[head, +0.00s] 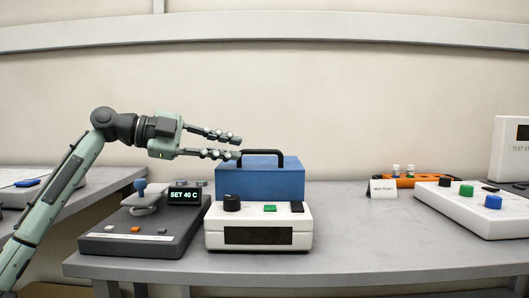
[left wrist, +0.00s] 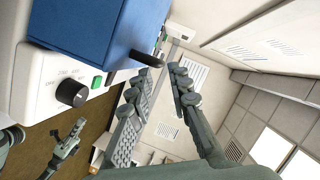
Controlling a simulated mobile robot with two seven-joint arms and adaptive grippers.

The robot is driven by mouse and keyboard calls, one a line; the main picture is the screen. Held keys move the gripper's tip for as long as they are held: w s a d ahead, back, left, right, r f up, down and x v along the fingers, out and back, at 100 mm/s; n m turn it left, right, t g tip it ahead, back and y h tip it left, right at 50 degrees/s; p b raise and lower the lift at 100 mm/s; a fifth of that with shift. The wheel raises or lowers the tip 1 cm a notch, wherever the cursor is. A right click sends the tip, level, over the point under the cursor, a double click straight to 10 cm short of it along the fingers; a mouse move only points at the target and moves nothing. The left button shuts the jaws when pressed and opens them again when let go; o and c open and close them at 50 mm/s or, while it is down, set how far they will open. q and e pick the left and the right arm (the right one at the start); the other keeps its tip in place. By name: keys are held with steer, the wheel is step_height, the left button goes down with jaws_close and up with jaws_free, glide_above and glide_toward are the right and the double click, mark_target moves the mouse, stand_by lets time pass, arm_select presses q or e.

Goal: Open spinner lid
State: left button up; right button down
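The spinner has a white base (head: 258,220) with a dark front window, a black knob and a green button. Its blue lid (head: 262,183) looks closed, with a black arched handle (head: 265,153) on top. The lid (left wrist: 85,30) and the handle (left wrist: 147,59) also show in the left wrist view. My left gripper (head: 238,147) is open, its fingers pointing right at the handle's left end. In the left wrist view the fingertips (left wrist: 160,70) are apart, with the handle just beyond them; contact is unclear. My right gripper (left wrist: 68,142) appears small at lower left in that view.
Left of the spinner stands a dark heater unit (head: 140,240) reading SET 40 C. To the right are a small sign card (head: 382,189), an orange rack (head: 425,180) with vials, and a white panel (head: 470,210) with coloured knobs. The bench (head: 350,245) between is clear.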

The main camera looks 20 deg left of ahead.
mark_target(251, 151)
arm_select(q)
steer(key=x, duration=0.7)
steer(key=shift+s+d, duration=0.1)
steer(key=shift+c, duration=0.3)
jaws_close()
